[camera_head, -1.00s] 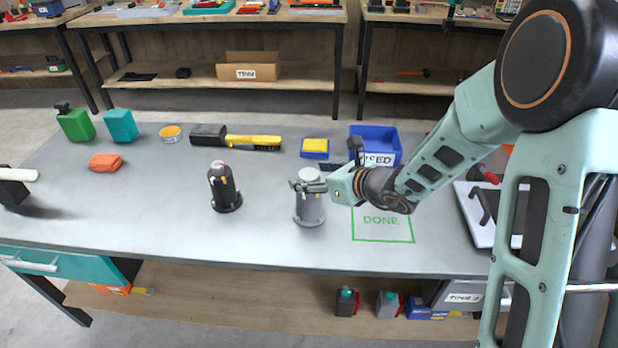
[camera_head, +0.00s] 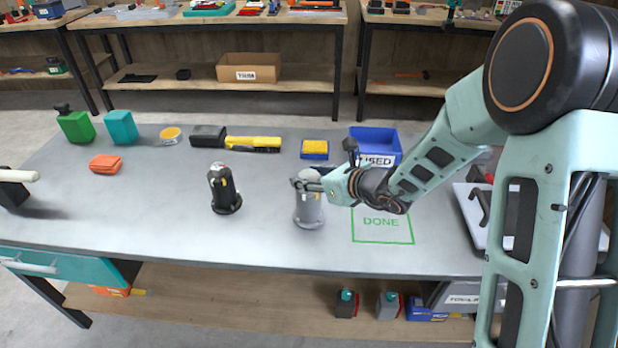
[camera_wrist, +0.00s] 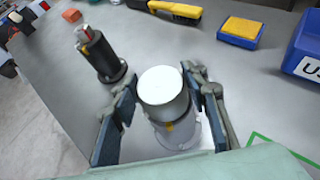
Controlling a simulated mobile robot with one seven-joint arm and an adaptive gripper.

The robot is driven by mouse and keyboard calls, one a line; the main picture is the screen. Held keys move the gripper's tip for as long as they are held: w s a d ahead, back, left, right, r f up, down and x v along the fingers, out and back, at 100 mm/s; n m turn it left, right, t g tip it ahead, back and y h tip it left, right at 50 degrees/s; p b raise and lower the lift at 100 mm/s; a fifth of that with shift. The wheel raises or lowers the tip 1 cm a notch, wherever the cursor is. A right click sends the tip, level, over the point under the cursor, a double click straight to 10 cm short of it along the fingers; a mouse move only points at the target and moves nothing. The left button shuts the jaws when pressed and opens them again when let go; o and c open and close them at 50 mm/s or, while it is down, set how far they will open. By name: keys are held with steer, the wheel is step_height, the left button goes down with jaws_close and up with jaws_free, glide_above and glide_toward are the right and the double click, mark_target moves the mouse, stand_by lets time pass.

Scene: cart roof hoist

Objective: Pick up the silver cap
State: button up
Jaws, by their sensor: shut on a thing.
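The silver cap (camera_wrist: 163,94) has a pale round top and sits upright on a grey canister (camera_head: 308,213) on the bench. In the wrist view the canister's wider base and a small yellow mark show below the cap. My gripper (camera_head: 311,185) reaches in from the right, and its dark fingers are shut on the cap from both sides. Whether the cap is apart from the canister cannot be told. The gripper hides part of the cap in the head view.
A black canister (camera_head: 223,188) stands to the left. A yellow-handled brush (camera_head: 252,143), a yellow sponge (camera_head: 315,147) and a blue bin (camera_head: 377,140) lie behind. The green DONE square (camera_head: 382,240) is empty to the right. The bench front is clear.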

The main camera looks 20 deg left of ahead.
mark_target(309, 175)
steer(key=shift+r, duration=0.5)
step_height(309, 175, up, 2)
steer(key=shift+r+p, duration=0.2)
steer(key=shift+p, duration=0.7)
steer(key=s+d+r+p, duration=0.3)
steer(key=s+d+r, duration=0.3)
steer(key=s+r, duration=0.3)
steer(key=s, duration=0.3)
steer(key=shift+s+d+r, duration=0.2)
steer(key=shift+d+r, duration=0.05)
steer(key=shift+r, duration=0.05)
